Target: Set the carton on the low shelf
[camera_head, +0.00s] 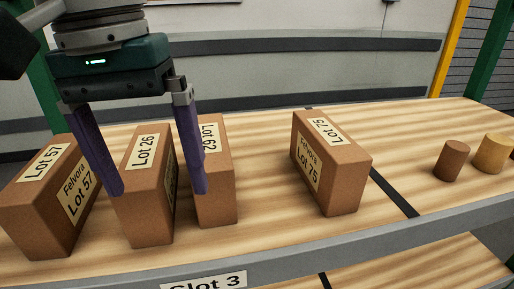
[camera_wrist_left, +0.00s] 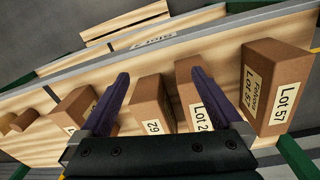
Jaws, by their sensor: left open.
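Several brown cartons stand upright on the upper wooden shelf (camera_head: 265,190): Lot 57 (camera_head: 32,218), Lot 26 (camera_head: 146,205), one whose label seems to read Lot 62 (camera_head: 217,180), and Lot 75 (camera_head: 335,175). My left gripper (camera_head: 158,190) is open and empty, its purple fingers pointing down at Lot 26 and its neighbour. In the left wrist view its fingers (camera_wrist_left: 161,75) frame the Lot 62 carton (camera_wrist_left: 152,92) and overlap Lot 26 (camera_wrist_left: 187,75); I cannot tell whether they touch. The low shelf (camera_head: 410,270) shows below the front edge. My right gripper is out of view.
A dark brown cylinder (camera_head: 452,161) and a tan cylinder (camera_head: 493,153) stand at the right of the upper shelf. A grey lip (camera_head: 330,252) runs along the front, with a Slot 3 label (camera_head: 203,281). There is bare wood between Lot 62 and Lot 75. Green and yellow posts stand behind.

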